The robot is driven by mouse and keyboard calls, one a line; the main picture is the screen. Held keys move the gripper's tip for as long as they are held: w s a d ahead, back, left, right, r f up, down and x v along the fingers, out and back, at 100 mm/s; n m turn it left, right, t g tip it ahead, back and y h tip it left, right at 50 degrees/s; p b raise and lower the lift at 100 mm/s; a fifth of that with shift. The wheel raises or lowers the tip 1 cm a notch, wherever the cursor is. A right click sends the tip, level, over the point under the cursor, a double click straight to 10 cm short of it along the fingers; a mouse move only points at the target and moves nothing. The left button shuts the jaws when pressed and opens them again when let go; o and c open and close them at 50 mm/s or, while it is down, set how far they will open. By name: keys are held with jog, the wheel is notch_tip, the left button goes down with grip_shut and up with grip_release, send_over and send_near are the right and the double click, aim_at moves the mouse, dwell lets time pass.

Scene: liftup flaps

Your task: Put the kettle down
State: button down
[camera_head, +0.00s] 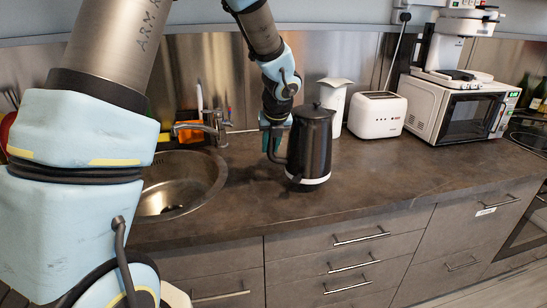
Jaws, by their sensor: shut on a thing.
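A dark kettle (311,143) with a lid and a pale base ring stands upright at the middle of the counter (350,184). I cannot tell for sure whether its base touches the counter or hangs just above it. My gripper (276,141) is at the kettle's left side, shut on its handle. The fingertips are small and partly hidden by the kettle and its handle.
A round sink (183,181) with a faucet lies to the left. A white pitcher-like container (335,104) and a white toaster (377,114) stand behind and right of the kettle. A microwave (463,110) is farther right. The counter in front of the toaster is clear.

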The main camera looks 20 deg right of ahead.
aim_at(271, 153)
jog(key=shift+f, duration=2.15)
jog(key=c, duration=0.7)
grip_release()
